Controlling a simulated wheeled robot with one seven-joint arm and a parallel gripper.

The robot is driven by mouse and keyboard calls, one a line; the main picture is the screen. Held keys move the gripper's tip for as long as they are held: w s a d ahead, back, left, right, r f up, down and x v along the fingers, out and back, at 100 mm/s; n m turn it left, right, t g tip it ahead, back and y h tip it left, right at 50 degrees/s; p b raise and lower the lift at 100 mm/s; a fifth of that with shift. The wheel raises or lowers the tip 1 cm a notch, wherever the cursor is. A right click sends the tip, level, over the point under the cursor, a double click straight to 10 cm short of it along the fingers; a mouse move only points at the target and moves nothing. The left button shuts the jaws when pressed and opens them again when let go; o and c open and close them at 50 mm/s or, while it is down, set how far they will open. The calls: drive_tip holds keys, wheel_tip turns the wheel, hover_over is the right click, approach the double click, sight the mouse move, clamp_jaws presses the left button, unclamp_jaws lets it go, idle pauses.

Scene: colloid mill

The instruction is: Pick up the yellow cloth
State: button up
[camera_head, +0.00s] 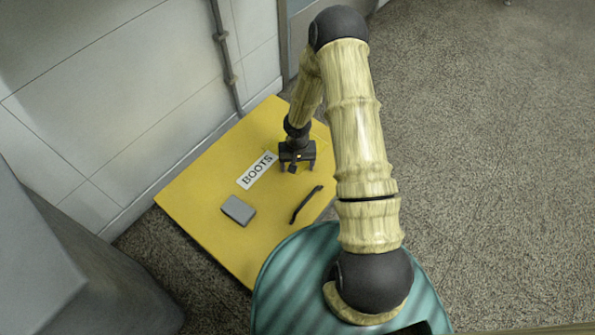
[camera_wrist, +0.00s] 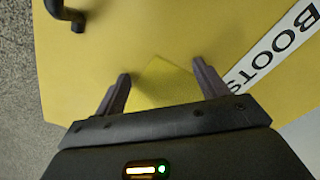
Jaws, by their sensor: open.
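The yellow cloth (camera_wrist: 166,88) shows in the wrist view as a flat, slightly darker yellow patch with a corner pointing away from my gripper. It lies on the yellow board (camera_head: 200,185), almost the same colour. My gripper (camera_wrist: 161,72) is open, with one finger on each side of the cloth and nothing clearly held between them. The near part of the cloth is hidden behind the gripper body. In the head view my gripper (camera_head: 297,168) points down over the board, right of the BOOTS label, and largely hides the cloth.
The white BOOTS label (camera_head: 257,170) lies close left of my gripper; it also shows in the wrist view (camera_wrist: 275,50). A grey block (camera_head: 238,210) and a black bar-like handle (camera_head: 306,204) are on the board nearer my base. A tiled wall (camera_head: 130,90) with a pipe (camera_head: 225,55) borders the board.

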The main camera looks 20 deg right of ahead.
drive_tip(key=shift+f, duration=0.1)
clamp_jaws()
idle(0.8)
wheel_tip(320, 180, up, 12)
drive_tip(key=p, duration=1)
wheel_tip(320, 180, up, 9)
drive_tip(key=p, duration=0.8)
